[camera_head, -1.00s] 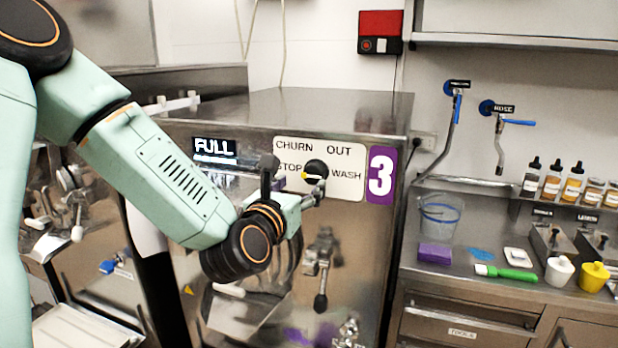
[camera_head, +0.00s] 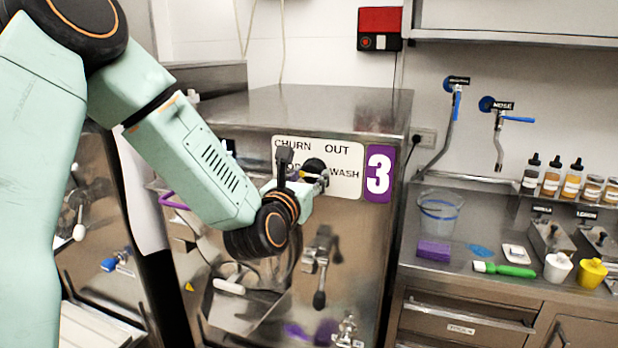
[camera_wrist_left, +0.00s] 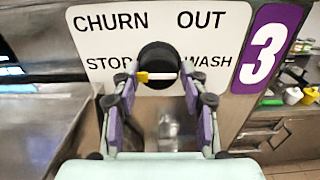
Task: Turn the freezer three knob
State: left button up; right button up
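The freezer three knob (camera_head: 314,166) is a black round knob on the white label plate (camera_head: 340,150), beside the purple "3" sign (camera_head: 379,174). In the left wrist view the knob (camera_wrist_left: 158,62) has a white bar with a yellow end, lying nearly level with the yellow end left toward STOP. My left gripper (camera_head: 308,178) is at the knob. In the wrist view its fingers (camera_wrist_left: 160,78) stand apart, one at each side of the bar; whether they touch it I cannot tell. The gripper partly hides the knob and STOP in the head view. My right gripper is not in view.
Below the knob, freezer three's steel front carries a spout with a dark handle (camera_head: 320,255). At right a steel counter holds a clear bucket (camera_head: 440,212), a purple sponge (camera_head: 434,251), a green-handled brush (camera_head: 505,270) and bottles. Another freezer stands at left, behind my arm.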

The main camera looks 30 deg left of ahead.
pick_arm(q)
jog(key=shift+a, duration=0.15)
jog(key=c, duration=0.3)
jog(key=shift+c, duration=1.4)
